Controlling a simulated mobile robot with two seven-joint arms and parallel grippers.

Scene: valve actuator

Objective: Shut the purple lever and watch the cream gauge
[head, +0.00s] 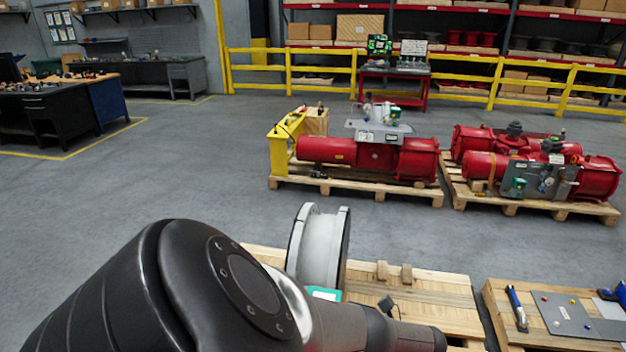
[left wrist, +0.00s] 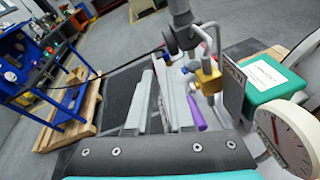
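In the left wrist view the purple lever (left wrist: 196,113) hangs at a slant below a brass valve body (left wrist: 209,77) on grey pipework. The cream gauge (left wrist: 288,138), a round white-faced dial, is at the lower right, partly cut off by the frame edge. Its reading is too small to tell. My left gripper (left wrist: 158,98) reaches up from the bottom of this view, just left of the lever. An apparent gap separates it from the lever, but whether its fingers are open is unclear. The head view shows my left arm, without its fingers. My right gripper is out of view.
A green box (left wrist: 268,80) with a white label and a grey plate (left wrist: 233,88) stand right of the valve. In the head view, a large spool (head: 318,248) stands on a pallet beyond my arm. Red actuators (head: 415,158) lie on pallets farther back. Open floor surrounds them.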

